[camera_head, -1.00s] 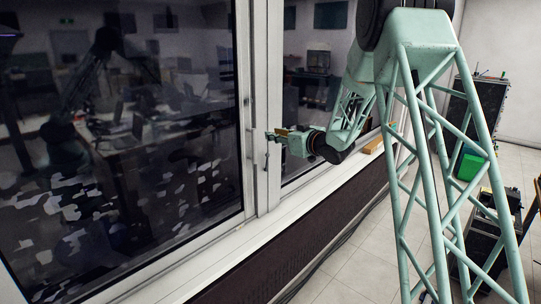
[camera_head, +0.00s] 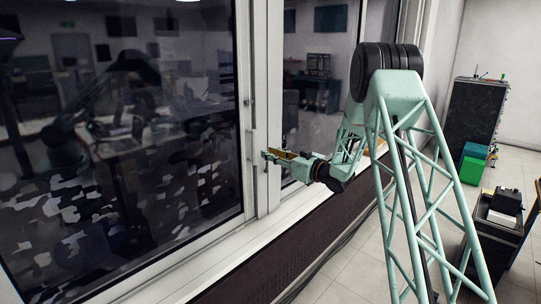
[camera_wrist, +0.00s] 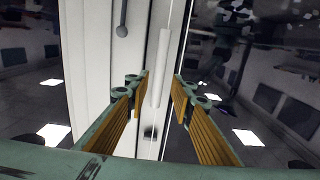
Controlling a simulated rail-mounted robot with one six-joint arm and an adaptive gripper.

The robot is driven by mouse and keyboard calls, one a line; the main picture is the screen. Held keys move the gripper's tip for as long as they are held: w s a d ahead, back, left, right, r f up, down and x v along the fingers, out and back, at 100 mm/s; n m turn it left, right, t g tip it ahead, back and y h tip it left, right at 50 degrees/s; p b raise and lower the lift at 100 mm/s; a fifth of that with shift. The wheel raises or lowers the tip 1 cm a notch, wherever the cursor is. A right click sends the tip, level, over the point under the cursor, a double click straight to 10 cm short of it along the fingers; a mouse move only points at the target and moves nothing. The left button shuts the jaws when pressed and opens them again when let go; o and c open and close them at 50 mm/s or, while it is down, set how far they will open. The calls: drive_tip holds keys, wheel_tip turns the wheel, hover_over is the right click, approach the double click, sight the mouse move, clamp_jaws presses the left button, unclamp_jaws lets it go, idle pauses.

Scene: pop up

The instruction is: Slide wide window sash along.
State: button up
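The wide window sash (camera_head: 244,110) is at left in the head view, a white frame around a large dark pane. A slim white upright handle (camera_head: 252,148) is on its right stile. My gripper (camera_head: 267,157) is close to this stile, near the handle; touching or apart cannot be told there. In the wrist view my gripper (camera_wrist: 162,77) is open, with yellow-padded fingers on both sides. A pale upright bar (camera_wrist: 161,68), apparently the handle, shows in the gap between the fingertips. Its exact depth between them is unclear.
A narrower pane (camera_head: 305,80) is right of the sash. A white sill (camera_head: 285,212) runs below, above a dark radiator panel (camera_head: 290,250). A rounded latch (camera_wrist: 122,30) shows left of the bar. A dark cabinet (camera_head: 475,115) and green box (camera_head: 472,168) stand at right.

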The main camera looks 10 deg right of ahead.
sight(256, 148)
drive_tip(key=shift+w+a, duration=0.1)
drive_tip(key=shift+p+x, duration=0.65)
drive_tip(key=shift+x, duration=3.1)
drive_tip(key=c, duration=0.7)
